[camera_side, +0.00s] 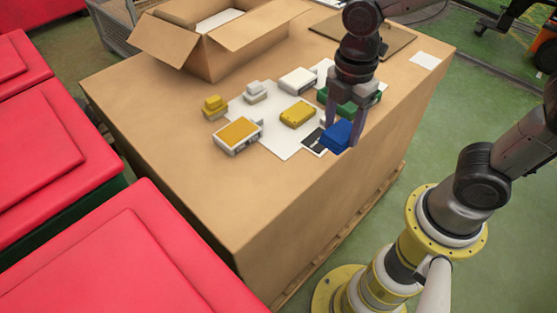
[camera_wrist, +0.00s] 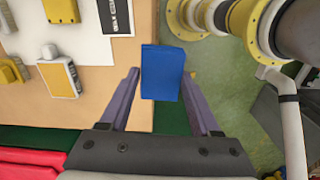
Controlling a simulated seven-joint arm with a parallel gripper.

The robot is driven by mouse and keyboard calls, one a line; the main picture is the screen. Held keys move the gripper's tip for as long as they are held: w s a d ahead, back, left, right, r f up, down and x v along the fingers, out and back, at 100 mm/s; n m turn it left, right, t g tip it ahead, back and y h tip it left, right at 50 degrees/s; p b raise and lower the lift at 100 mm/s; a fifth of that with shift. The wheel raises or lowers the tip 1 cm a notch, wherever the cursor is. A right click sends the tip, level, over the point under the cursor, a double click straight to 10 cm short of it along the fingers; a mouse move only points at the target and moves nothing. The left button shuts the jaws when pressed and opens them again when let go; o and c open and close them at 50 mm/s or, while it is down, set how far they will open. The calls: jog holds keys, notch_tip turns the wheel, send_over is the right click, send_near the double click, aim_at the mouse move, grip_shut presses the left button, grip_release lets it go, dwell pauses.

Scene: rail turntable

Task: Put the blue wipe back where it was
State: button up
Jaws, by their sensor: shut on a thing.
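The blue wipe (camera_side: 336,136) is a small blue block. My gripper (camera_side: 341,132) is shut on it, with a grey-purple finger on either side. In the wrist view the wipe (camera_wrist: 162,73) shows between the fingertips, across the edge of the cardboard top with green floor beyond. It appears held above the top near that edge; its exact height cannot be told. A black-and-white printed card (camera_side: 313,142) lies beside and partly behind it in the side view, and the card also shows in the wrist view (camera_wrist: 116,16).
White sheets (camera_side: 281,148) carry a yellow block (camera_side: 297,114) and a white block (camera_side: 297,81). A yellow-topped box (camera_side: 238,135), a yellow piece (camera_side: 214,107) and a grey-white piece (camera_side: 256,91) stand left. A green item (camera_side: 322,96) is behind my gripper. An open carton (camera_side: 236,52) stands behind.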

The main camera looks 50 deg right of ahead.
jog(key=shift+s+a+r, duration=0.25)
jog(key=shift+s, duration=0.4)
jog(key=shift+s+a+r+n, duration=0.1)
jog(key=shift+a+r+n, duration=0.1)
jog(key=shift+r+n, duration=0.1)
jog(key=shift+w+a+f, duration=0.1)
jog(key=shift+w+a, duration=0.15)
jog(key=shift+w, duration=0.05)
jog(key=w+a+f, duration=0.1)
jog(key=w+f, duration=0.2)
jog(key=w, duration=0.1)
jog(key=w+a+f, duration=0.1)
jog(key=w+f, duration=0.2)
jog(key=w, duration=0.1)
jog(key=w+a+f, duration=0.2)
jog(key=w+f, duration=0.1)
jog(key=w, duration=0.1)
jog(key=shift+w+f, duration=0.3)
jog(key=shift+f, duration=1.55)
jog(key=shift+f, duration=0.15)
jog(key=o, duration=1.2)
